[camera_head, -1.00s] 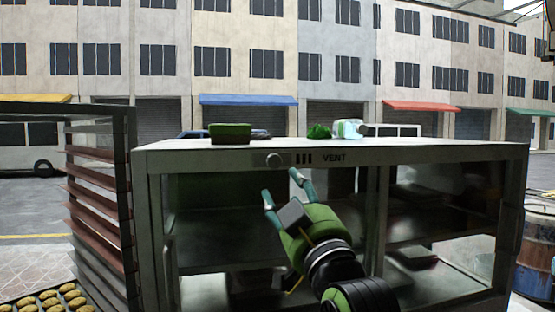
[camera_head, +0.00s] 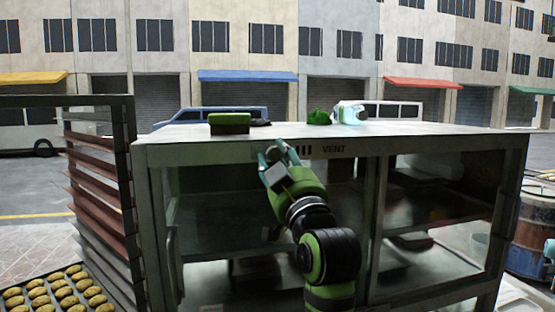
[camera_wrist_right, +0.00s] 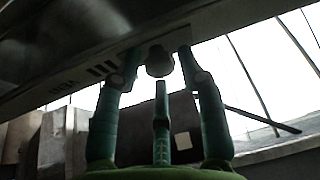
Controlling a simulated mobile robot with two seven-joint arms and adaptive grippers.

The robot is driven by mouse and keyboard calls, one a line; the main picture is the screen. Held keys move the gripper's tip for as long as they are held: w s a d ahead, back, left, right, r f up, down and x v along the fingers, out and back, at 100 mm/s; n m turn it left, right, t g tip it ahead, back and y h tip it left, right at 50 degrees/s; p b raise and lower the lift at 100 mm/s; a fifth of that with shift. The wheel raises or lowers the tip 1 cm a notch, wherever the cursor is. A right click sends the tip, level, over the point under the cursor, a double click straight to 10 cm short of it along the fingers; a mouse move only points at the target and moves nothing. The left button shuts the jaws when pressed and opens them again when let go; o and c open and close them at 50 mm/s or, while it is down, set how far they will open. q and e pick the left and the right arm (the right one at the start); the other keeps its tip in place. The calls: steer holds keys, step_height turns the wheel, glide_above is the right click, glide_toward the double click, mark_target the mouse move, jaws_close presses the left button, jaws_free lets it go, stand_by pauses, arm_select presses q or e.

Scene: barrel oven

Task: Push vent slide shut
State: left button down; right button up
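The vent slide's round knob (camera_wrist_right: 159,62) sits on the metal front rail of the oven cabinet. In the right wrist view it lies between the spread fingertips of my right gripper (camera_wrist_right: 158,58), with a small gap on each side. In the head view my right gripper (camera_head: 275,152) is at the rail and hides most of the knob. The dark vent slots (camera_head: 304,152) show just right of the fingers, beside the VENT lettering (camera_head: 334,149). The slots also show in the right wrist view (camera_wrist_right: 102,68). My left gripper is not in view.
A tray rack (camera_head: 100,200) stands close at the left. A barrel (camera_head: 540,235) is at the right.

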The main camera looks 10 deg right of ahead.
jaws_close()
steer(key=shift+d, duration=0.1)
steer(key=d, duration=0.5)
steer(key=shift+d, duration=0.2)
steer(key=shift+a, duration=0.15)
steer(key=o, duration=0.6)
jaws_free()
steer(key=shift+o, duration=0.3)
